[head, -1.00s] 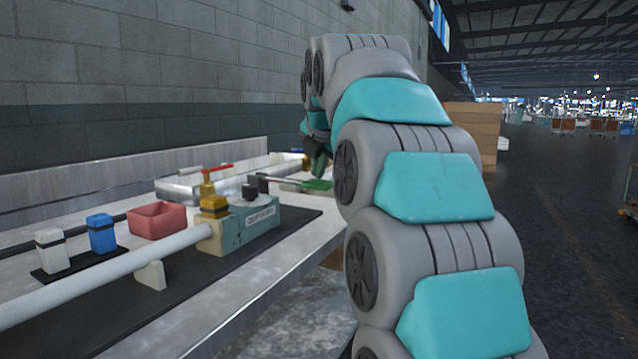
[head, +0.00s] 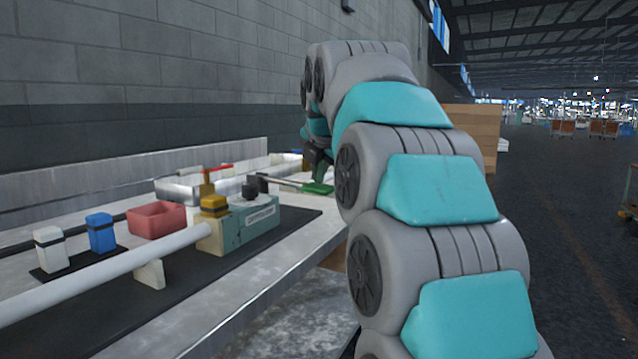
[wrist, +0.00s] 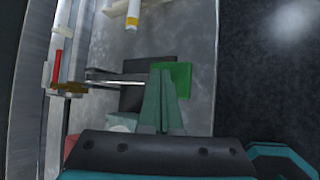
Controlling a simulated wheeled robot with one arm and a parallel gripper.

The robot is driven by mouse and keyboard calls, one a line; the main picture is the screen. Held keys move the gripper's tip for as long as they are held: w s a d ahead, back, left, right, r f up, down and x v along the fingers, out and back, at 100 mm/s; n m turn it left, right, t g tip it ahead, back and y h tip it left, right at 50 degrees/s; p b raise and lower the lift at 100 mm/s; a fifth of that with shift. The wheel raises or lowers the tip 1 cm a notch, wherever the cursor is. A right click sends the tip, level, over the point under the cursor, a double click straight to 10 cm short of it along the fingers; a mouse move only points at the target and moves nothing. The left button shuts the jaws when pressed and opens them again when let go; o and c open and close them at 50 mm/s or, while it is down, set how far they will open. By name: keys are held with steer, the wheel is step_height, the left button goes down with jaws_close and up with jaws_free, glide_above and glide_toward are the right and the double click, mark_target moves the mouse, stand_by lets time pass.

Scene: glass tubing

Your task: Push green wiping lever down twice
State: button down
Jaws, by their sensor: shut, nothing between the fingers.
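The green wiping lever pad (head: 318,188) sits at the end of a thin metal rod. The rod runs from a black mount on the teal-green labelled box (head: 252,226) on the bench. In the wrist view the green pad (wrist: 184,78) shows just right of my fingertips, with the rod passing to the left. My gripper (wrist: 160,76) is shut and empty. In the head view my gripper (head: 320,172) is small and partly hidden by my arm, right by the green pad. I cannot tell whether the fingertips touch the pad.
The bench also holds a red open box (head: 157,220), a blue block (head: 101,233), a white block (head: 51,249), a long white tube (head: 100,275) and a red-handled valve (head: 208,180). A block wall stands behind. The floor is open to the right.

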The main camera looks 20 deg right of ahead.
mark_target(319, 188)
steer(key=shift+f+b, duration=0.65)
steer(key=shift+f, duration=1)
stand_by(1.4)
steer(key=shift+r, duration=0.15)
stand_by(0.5)
steer(key=shift+r+p, duration=2.25)
steer(key=shift+r, duration=0.4)
steer(key=shift+r, duration=0.1)
steer(key=shift+w+r, duration=0.15)
steer(key=shift+r, duration=2.2)
